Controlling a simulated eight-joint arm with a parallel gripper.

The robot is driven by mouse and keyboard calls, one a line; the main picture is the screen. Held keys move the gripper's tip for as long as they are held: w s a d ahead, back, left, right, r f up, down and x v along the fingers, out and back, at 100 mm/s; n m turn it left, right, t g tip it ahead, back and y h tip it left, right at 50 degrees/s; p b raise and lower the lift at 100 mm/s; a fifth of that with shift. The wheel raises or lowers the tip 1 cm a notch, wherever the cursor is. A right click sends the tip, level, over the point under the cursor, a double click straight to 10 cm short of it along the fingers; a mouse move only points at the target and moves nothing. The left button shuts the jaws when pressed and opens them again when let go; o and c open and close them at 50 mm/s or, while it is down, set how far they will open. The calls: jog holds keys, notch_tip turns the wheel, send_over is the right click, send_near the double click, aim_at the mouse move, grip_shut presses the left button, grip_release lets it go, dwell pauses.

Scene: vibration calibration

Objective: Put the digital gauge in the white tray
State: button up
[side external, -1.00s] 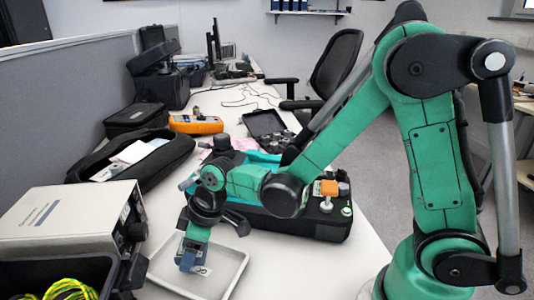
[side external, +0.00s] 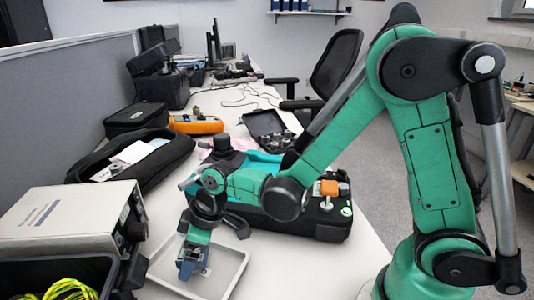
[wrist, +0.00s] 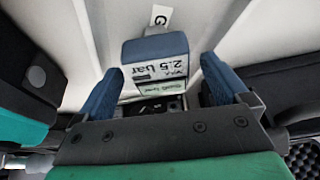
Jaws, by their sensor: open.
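The digital gauge (wrist: 155,50) shows in the wrist view as a blue-grey body with a white "2.5 bar" label and a small greenish display. It lies between the two blue fingers of my gripper (wrist: 161,66), with a visible gap on each side. My gripper is open around it. In the side view my gripper (side external: 191,268) points down inside the shallow white tray (side external: 234,274), low over its floor. There the gauge is mostly hidden by the fingers. I cannot tell exactly how it rests on the tray floor.
A black and teal case (side external: 290,222) stands just behind and right of the tray. A beige instrument box (side external: 65,220) and a black bin with yellow-green cable (side external: 70,290) stand close on the left. An orange meter (side external: 195,124) lies farther back. The bench right of the tray is clear.

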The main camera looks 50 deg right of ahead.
jog(key=v, duration=1.2)
jog(key=s+d+m+t+h, duration=0.2)
jog(key=s+d+m+t, duration=0.1)
jog(key=d+m, duration=0.4)
jog(key=shift+s+d+f+t+h, duration=0.2)
jog(key=shift+s+f+t+h, duration=0.15)
jog(key=shift+s, duration=0.25)
jog(key=shift+r, duration=0.1)
